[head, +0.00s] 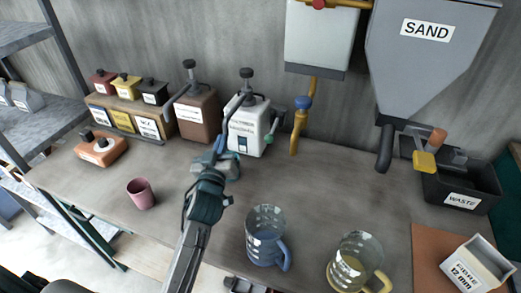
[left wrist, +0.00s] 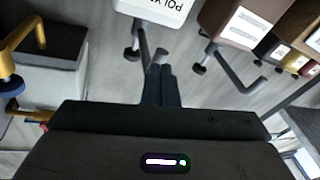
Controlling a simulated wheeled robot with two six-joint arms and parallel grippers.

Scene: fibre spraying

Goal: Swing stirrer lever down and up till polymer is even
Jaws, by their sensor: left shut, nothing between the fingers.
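The white polymer container (head: 246,128) stands on the workbench (head: 320,180) near the wall, with a black knob on top. It also shows at the top edge of the left wrist view (left wrist: 165,8). Its bent grey stirrer lever (head: 235,106) is on its left side. In the left wrist view a bent grey lever (left wrist: 144,45) ends near my fingertips; I cannot tell whether they touch. My left gripper (head: 219,145) is shut and empty, just in front of the container; its fingers (left wrist: 161,72) are together. The polymer inside is hidden. My right gripper is not in view.
A brown container (head: 198,117) with a similar lever stands left of the white one. A blue jug (head: 264,240), a yellow-handled jug (head: 350,265) and a pink cup (head: 141,194) stand forward. The sand hopper (head: 425,60) and waste bin (head: 460,185) are right.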

